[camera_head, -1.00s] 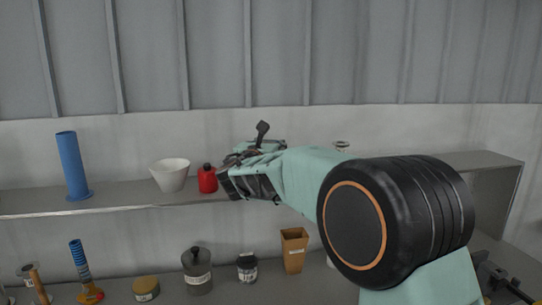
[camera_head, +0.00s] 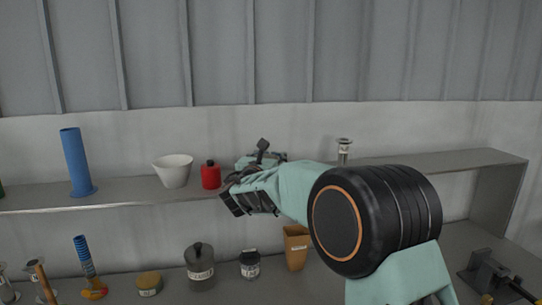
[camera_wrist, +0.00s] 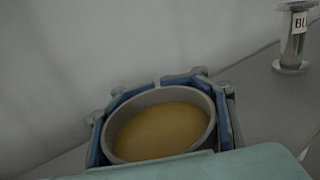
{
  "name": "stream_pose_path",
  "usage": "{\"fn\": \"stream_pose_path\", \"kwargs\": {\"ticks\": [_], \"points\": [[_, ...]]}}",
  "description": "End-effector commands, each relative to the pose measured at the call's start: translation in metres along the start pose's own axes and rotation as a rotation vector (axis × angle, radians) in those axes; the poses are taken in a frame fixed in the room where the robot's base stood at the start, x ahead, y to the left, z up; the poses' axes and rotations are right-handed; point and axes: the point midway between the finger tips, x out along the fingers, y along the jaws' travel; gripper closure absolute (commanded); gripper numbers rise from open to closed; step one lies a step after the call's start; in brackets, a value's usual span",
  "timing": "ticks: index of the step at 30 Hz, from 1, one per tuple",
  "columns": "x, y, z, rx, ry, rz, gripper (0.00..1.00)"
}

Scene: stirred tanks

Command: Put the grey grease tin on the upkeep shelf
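In the wrist view, a round tin (camera_wrist: 207,101) with a grey rim and a yellow-brown inside sits between the blue-lined fingers of my gripper (camera_wrist: 160,128). The fingers close around its sides, so my gripper is shut on it. In the head view, my gripper (camera_head: 250,188) is at the long grey shelf (camera_head: 125,192) on the wall, just right of the red bottle. The tin cannot be made out there, hidden by the gripper. I cannot tell whether the tin touches the shelf. No shelf label is readable.
A blue cylinder (camera_head: 76,165), white bowl (camera_head: 173,172) and red bottle (camera_head: 210,176) stand on the shelf left of my gripper. A metal post (camera_head: 344,152) stands to its right, also in the wrist view (camera_wrist: 294,42). Jars and an orange-brown cup (camera_head: 295,250) are below on the bench.

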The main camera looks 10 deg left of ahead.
Motion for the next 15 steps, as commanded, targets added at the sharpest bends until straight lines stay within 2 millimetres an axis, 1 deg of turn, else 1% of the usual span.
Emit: {"fn": "stream_pose_path", "kwargs": {"ticks": [1, 6, 9, 15], "points": [[0.0, 0.0, 0.0002, 0.0, 0.0, 0.0, 0.57], [-0.0001, 0.0, 0.0002, 0.0, 0.0, 0.0, 0.39], [-0.0001, 0.0, 0.0002, 0.0, 0.0, 0.0, 0.3], [-0.0001, 0.0, 0.0003, 0.0, 0.0, 0.0, 0.3]]}}
